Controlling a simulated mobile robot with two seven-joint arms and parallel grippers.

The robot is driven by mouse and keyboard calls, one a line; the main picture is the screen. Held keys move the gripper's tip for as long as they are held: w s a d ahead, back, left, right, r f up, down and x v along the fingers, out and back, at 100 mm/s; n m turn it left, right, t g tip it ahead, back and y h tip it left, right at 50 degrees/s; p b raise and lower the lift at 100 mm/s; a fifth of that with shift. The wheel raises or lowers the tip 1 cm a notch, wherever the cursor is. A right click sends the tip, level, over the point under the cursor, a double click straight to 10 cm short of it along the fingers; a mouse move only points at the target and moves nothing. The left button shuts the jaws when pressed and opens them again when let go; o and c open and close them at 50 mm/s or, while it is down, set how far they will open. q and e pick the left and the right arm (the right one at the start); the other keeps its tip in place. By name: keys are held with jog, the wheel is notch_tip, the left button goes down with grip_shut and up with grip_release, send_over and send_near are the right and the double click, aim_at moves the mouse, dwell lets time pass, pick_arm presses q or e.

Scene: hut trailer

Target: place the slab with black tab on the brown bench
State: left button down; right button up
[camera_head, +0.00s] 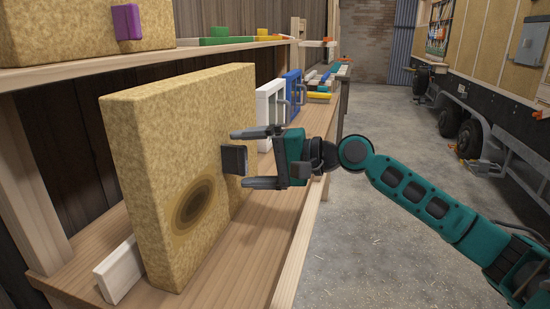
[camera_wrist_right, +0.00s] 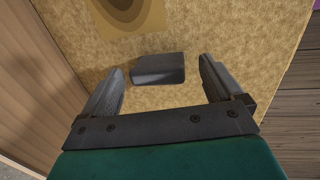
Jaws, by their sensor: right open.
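The slab (camera_head: 165,150) is a thick tan, speckled block standing upright on a wooden shelf. Its face carries a dark ringed oval mark, and a black tab (camera_head: 234,160) sticks out of its right side. My right gripper (camera_head: 250,158) is open, with one finger above and one below the tab in the head view. In the right wrist view the tab (camera_wrist_right: 158,69) lies ahead of and between the two open fingers (camera_wrist_right: 160,88), which do not visibly close on it. My left gripper is not in view. I cannot tell which surface is the brown bench.
The slab's shelf (camera_head: 235,262) holds a white block (camera_head: 118,270) at the slab's foot. White (camera_head: 268,105) and blue (camera_head: 294,90) frames stand behind the gripper. An upper shelf (camera_head: 130,62) overhangs the slab. The concrete floor (camera_head: 370,220) is open at right, beside a trailer (camera_head: 490,75).

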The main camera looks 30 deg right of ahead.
pick_arm(q)
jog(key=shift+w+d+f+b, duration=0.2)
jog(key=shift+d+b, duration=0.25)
jog(key=shift+b, duration=0.4)
pick_arm(e)
jog(key=v, duration=1.1)
jog(key=shift+s+d, duration=0.2)
jog(key=shift+s, duration=0.1)
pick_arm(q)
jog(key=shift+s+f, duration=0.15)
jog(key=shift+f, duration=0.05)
